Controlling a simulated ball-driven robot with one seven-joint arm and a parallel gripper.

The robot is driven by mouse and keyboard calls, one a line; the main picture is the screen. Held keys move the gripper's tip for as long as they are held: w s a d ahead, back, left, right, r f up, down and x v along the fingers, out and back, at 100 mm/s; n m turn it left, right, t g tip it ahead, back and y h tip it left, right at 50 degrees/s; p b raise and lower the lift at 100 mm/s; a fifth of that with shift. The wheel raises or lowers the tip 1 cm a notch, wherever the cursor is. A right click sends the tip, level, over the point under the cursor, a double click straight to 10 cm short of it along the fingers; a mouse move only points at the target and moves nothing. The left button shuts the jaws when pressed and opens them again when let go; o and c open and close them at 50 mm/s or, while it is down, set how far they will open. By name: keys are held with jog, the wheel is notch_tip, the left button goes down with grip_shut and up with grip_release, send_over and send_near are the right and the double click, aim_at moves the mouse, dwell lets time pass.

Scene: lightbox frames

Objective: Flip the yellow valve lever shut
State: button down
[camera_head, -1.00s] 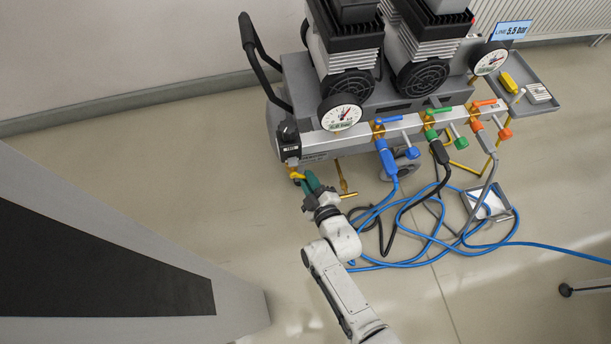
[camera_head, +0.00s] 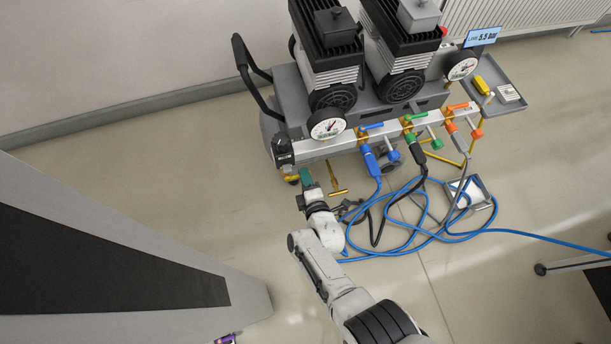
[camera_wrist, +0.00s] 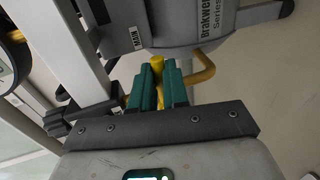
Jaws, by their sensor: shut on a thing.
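The yellow valve lever (camera_wrist: 157,63) shows in the wrist view as a short bar between my green fingers. My gripper (camera_wrist: 160,80) is shut on it, and the fingers hide most of the lever. In the head view my gripper (camera_head: 306,176) is low at the left end of the compressor (camera_head: 270,125), and a bit of yellow (camera_head: 292,179) shows just left of the fingers. The lever's exact angle is hard to tell. A curved yellow pipe (camera_wrist: 204,68) is just right of the fingers in the wrist view.
Blue, green and orange valves sit along the manifold (camera_head: 345,141) to the right. A brass T-shaped piece (camera_head: 335,185) is just right of my gripper. Blue hose (camera_head: 400,251) and black hose lie coiled on the floor. A grey panel (camera_head: 110,260) stands at left, with clear floor between.

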dwell(0.6)
jog(key=c, duration=1.1)
grip_release()
jog(key=p+v, duration=0.8)
jog(key=v, duration=0.3)
jog(key=shift+w+a, duration=0.1)
